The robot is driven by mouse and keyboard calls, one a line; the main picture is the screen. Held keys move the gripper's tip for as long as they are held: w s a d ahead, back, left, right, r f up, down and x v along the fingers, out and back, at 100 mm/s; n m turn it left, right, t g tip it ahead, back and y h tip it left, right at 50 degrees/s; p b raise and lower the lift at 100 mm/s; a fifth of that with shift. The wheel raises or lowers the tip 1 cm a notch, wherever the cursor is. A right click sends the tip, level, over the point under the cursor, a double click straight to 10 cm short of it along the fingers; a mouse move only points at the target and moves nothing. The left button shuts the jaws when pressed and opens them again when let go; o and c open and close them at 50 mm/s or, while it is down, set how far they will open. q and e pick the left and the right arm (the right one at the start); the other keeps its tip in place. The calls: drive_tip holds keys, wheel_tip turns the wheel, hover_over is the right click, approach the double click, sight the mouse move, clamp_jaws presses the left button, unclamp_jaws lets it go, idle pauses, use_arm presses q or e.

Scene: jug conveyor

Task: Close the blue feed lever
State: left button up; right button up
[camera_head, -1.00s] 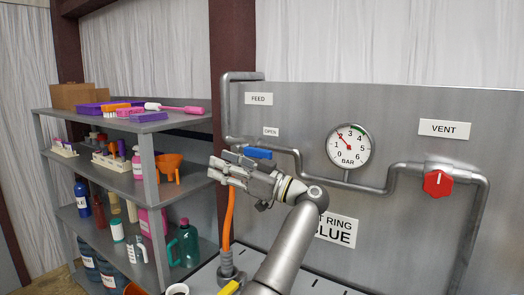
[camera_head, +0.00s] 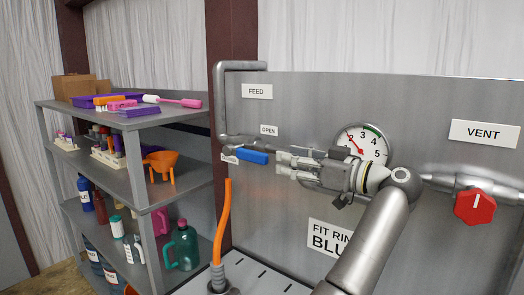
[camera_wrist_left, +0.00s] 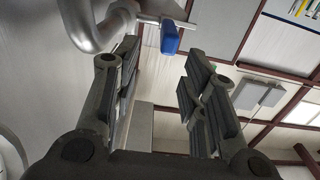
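The blue feed lever (camera_head: 252,156) lies roughly level along the pipe, under the OPEN label (camera_head: 269,130) and below the FEED label (camera_head: 257,91). My left gripper (camera_head: 280,164) is just right of the lever's blue end, in front of the panel, with its fingers pointing left. In the left wrist view the blue lever (camera_wrist_left: 170,38) shows beyond the fingertips, in line with the gap between them. The fingers (camera_wrist_left: 153,75) are apart with nothing between them. My right gripper is not in view.
The pressure gauge (camera_head: 372,138) is partly hidden behind my left gripper. A red vent knob (camera_head: 475,206) is at the right under the VENT label (camera_head: 484,133). An orange hose (camera_head: 222,220) stands below the lever. A shelf (camera_head: 140,120) with bottles and tools stands at the left.

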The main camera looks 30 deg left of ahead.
sight(255, 151)
use_arm(q)
drive_tip(key=a+p, duration=0.1)
drive_tip(key=a, duration=0.5)
drive_tip(key=a+p, duration=0.1)
drive_tip(key=a, duration=0.2)
drive_tip(key=shift+w+r+p, duration=0.2)
drive_tip(key=shift+r+p, duration=0.05)
drive_tip(key=shift+p, duration=0.1)
drive_tip(key=shift+a, duration=0.65)
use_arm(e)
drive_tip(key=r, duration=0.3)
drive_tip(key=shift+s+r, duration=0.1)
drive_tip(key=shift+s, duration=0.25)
use_arm(q)
drive_tip(key=shift+c, duration=0.5)
drive_tip(key=c, duration=0.7)
clamp_jaws()
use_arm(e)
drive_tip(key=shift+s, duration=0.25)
